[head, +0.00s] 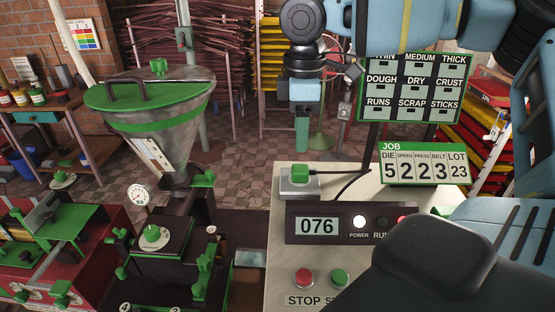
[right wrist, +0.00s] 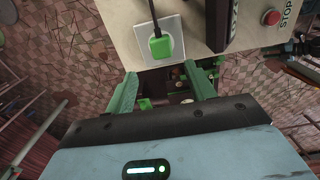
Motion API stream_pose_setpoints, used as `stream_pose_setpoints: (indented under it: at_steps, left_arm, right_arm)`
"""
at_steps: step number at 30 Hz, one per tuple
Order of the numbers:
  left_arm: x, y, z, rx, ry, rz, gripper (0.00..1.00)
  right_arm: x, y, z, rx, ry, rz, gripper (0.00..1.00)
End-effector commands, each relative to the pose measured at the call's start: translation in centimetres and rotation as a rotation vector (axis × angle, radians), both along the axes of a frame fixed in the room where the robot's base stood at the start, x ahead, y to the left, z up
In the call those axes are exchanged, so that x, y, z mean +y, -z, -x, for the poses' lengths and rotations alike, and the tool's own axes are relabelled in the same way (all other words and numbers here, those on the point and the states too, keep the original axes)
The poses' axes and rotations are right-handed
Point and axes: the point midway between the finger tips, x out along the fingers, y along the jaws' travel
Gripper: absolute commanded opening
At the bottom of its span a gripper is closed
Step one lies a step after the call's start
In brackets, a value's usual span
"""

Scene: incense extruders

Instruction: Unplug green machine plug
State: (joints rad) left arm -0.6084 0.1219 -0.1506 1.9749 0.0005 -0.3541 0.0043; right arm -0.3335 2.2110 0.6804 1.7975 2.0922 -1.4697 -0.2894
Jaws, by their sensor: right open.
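The green plug (head: 300,174) sits in a pale socket box (head: 299,190) at the back left corner of the light worktop. A black cable runs from the plug to the right. In the right wrist view the plug (right wrist: 159,46) is seated in the white socket plate (right wrist: 149,30). My right gripper (head: 301,150) points down just beyond the plug in the head view. In the right wrist view its two green fingers (right wrist: 162,72) are spread apart with nothing between them, and the plug lies just beyond the tips. My left gripper is not in view.
A display unit (head: 317,226) reading 076 stands right of the socket, with a red stop button (head: 303,278) and a green button (head: 340,277) below. A green job sign (head: 424,163) stands behind. The hopper machine (head: 152,105) is at left. Floor is open behind the worktop.

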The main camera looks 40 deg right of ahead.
Motion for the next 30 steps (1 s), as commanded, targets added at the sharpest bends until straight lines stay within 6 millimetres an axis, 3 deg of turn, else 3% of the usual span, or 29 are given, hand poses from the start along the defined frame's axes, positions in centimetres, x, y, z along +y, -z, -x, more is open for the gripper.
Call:
stream_pose_setpoints:
  at_steps: [14,30]
  left_arm:
    - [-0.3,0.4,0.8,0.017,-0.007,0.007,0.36]
    - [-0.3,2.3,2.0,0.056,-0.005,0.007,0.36]
  right_arm:
    - [0.0,0.3,0.0,0.001,0.000,-0.001,0.55]
    - [0.0,6.6,0.0,0.005,0.000,0.000,0.55]
